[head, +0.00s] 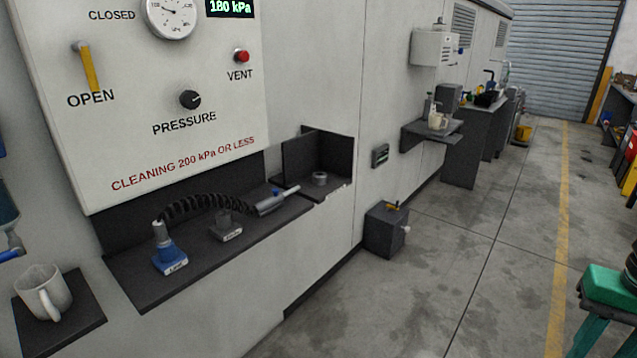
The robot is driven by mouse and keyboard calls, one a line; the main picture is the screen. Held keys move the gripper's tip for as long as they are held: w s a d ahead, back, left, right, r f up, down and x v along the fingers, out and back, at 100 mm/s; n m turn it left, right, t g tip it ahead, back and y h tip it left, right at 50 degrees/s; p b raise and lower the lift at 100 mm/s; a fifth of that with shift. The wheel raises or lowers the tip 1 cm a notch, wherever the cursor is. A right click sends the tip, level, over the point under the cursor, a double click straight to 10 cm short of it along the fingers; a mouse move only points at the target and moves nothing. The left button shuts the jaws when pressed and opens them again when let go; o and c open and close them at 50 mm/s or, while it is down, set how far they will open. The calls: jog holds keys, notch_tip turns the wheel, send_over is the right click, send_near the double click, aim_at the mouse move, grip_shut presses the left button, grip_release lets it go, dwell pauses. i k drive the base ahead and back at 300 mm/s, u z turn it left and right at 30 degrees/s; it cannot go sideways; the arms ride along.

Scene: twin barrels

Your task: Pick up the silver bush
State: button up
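A small grey, silver-looking ring (320,179), which looks like the bush, sits on the dark right-hand shelf section (335,190), in front of a dark upright back panel. It appears to stand on its own with nothing touching it. It is small in the view, so its hole and finish are hard to make out. My gripper and arm are not in the head view.
A silver nozzle (272,203) on a black coiled hose (200,200) lies left of the ring, with a blue-based fitting (170,258) and a labelled dark holder (225,228). A white mug (43,293) stands lower left. Floor (430,280) to the right is mostly clear.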

aim_at(320, 178)
jog(key=u, duration=0.05)
jog(key=i, duration=1)
jog(key=z, duration=0.05)
